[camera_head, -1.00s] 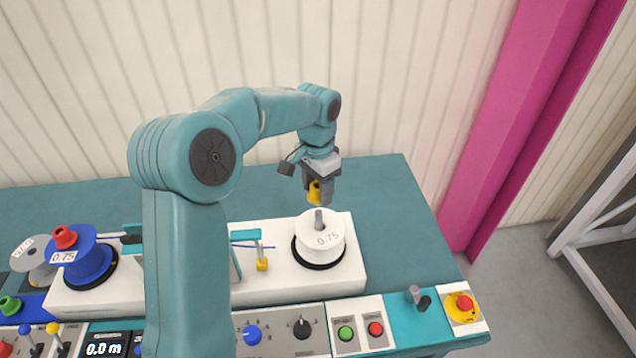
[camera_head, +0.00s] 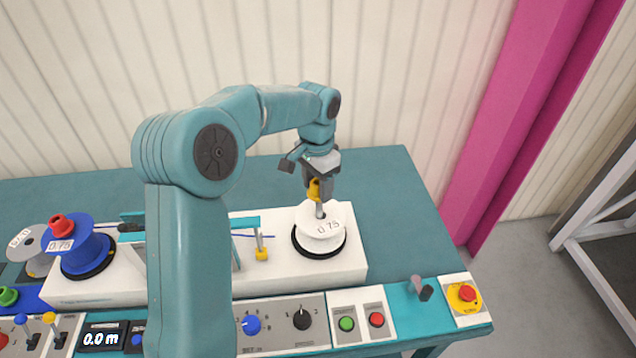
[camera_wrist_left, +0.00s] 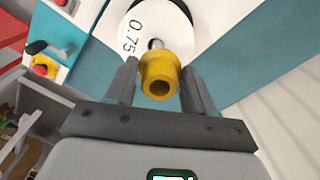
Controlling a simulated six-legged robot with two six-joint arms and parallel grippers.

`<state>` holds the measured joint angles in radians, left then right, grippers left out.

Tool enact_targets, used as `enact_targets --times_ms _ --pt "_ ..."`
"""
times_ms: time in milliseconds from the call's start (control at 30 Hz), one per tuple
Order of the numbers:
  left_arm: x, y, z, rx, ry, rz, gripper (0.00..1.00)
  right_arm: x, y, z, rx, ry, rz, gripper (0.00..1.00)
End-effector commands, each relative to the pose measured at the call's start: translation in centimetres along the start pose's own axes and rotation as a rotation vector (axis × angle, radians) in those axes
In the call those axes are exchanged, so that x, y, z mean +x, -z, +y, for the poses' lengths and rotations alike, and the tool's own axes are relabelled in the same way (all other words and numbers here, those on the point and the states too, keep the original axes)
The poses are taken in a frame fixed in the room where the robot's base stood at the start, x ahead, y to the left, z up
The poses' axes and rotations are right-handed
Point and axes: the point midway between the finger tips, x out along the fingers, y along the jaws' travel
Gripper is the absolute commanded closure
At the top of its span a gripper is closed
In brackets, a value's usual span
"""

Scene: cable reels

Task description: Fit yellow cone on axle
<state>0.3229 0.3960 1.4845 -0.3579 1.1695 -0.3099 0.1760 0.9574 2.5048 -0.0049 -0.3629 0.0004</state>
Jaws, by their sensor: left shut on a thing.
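My left gripper (camera_head: 319,190) is shut on the yellow cone (camera_head: 313,189) above the white reel at the right of the machine. The cone also shows in the left wrist view (camera_wrist_left: 159,76), between the two fingers, its hollow end facing the camera. The white reel (camera_head: 308,229), marked 0.75, sits on a black disc. The grey axle (camera_head: 320,209) stands up from the reel's centre, just below the cone. In the left wrist view the axle tip (camera_wrist_left: 155,44) shows just beyond the cone. I cannot tell whether cone and axle touch. My right gripper is not in view.
A blue reel (camera_head: 88,252) with a red cone (camera_head: 62,227) on top stands at the left. A cable guide (camera_head: 261,246) stands between the reels. Buttons, knobs and a red stop button (camera_head: 466,293) line the front. The teal table top (camera_head: 385,200) is clear behind and right.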

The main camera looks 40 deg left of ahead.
Motion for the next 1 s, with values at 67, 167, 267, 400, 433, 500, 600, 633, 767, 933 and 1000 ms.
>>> enact_targets --times_ms 67,167,267,400,433,500,600,633,767,933,1000 --pt "0.0 0.0 0.0 0.000 0.000 0.000 0.77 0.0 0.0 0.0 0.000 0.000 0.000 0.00" --pt "0.0 0.0 0.0 0.000 0.000 0.000 0.77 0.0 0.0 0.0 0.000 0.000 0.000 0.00" --pt "0.0 0.0 0.0 0.000 0.000 0.000 0.77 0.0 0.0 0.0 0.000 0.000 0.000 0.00" --pt "0.2 0.0 0.0 0.000 0.000 0.000 0.77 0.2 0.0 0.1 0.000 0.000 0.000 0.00" --pt "0.3 0.0 0.0 0.000 0.000 0.000 0.77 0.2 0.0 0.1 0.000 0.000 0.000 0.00" --pt "0.5 0.0 0.0 0.000 0.000 0.000 0.77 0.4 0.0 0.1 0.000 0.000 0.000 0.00" --pt "0.9 0.0 0.0 0.000 0.000 0.000 0.77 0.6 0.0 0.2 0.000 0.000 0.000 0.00" --pt "1.0 0.0 0.0 0.000 0.000 0.000 0.77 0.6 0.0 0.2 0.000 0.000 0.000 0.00" --pt "1.3 0.1 0.0 0.000 0.000 0.000 0.77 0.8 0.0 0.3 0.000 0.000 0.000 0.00" --pt "1.3 0.1 0.0 0.000 0.000 0.000 0.77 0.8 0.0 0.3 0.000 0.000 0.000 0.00" --pt "1.3 0.1 0.0 0.000 0.001 0.000 0.77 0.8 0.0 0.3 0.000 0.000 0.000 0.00"
